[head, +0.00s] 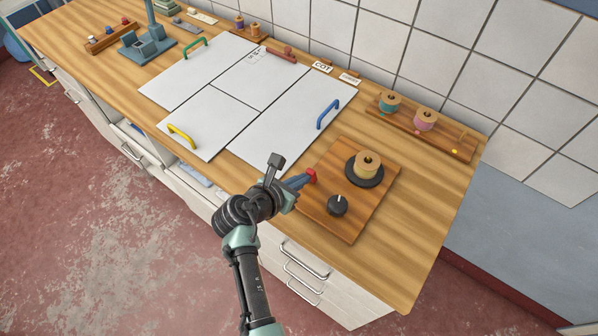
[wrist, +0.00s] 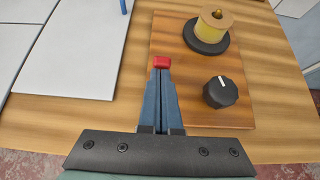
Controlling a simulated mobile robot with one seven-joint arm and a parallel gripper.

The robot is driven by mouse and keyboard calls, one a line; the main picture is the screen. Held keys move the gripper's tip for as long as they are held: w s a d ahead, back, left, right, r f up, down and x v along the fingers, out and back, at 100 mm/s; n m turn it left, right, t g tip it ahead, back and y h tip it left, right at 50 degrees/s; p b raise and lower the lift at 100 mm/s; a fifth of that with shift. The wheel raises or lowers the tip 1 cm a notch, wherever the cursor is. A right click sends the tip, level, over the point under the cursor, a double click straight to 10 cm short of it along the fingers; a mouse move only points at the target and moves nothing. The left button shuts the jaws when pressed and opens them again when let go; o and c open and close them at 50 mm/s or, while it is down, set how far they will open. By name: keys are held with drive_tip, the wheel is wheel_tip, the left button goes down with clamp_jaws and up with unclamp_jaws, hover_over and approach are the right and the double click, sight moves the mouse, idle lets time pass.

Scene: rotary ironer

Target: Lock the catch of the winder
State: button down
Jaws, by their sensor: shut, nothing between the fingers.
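The winder is a brown wooden board (head: 325,219) at the near right of the counter; it also shows in the wrist view (wrist: 172,36). It carries a yellow spool (head: 367,165) on a black disc (head: 364,176) and a black knob (head: 337,206) with a white mark. In the wrist view the spool (wrist: 214,22) and knob (wrist: 220,91) stand right of my gripper (wrist: 163,72). A small red block (wrist: 161,62), possibly the catch, shows right at my fingertips. I cannot tell whether they touch. My gripper (head: 307,178) is shut and empty, over the board's left edge.
White panels (head: 290,125) with blue (head: 328,114), yellow (head: 181,136) and green (head: 195,48) handles lie left of the winder. A wooden rack (head: 415,130) with teal and pink spools stands behind it by the tiled wall. The counter right of the board is clear.

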drive_tip(key=r+g+p, duration=0.1)
drive_tip(key=p, duration=0.1)
drive_tip(key=w+d+r+g+y+p, duration=0.1)
drive_tip(key=p, duration=0.2)
drive_tip(key=shift+w, duration=0.15)
drive_tip(key=shift+w+d+g+y+p, duration=0.45)
drive_tip(key=shift+w+g+y+p, duration=0.15)
drive_tip(key=shift+g+y+p, duration=0.35)
drive_tip(key=shift+s+a+f, duration=0.1)
drive_tip(key=shift+s+f, duration=0.05)
drive_tip(key=shift+f, duration=0.15)
drive_tip(key=shift+r+p, duration=0.7)
drive_tip(key=shift+r, duration=0.2)
drive_tip(key=p, duration=0.2)
approach(311, 170)
drive_tip(key=v, duration=0.6)
drive_tip(key=shift+a+r, duration=0.15)
drive_tip(key=shift+r, duration=0.15)
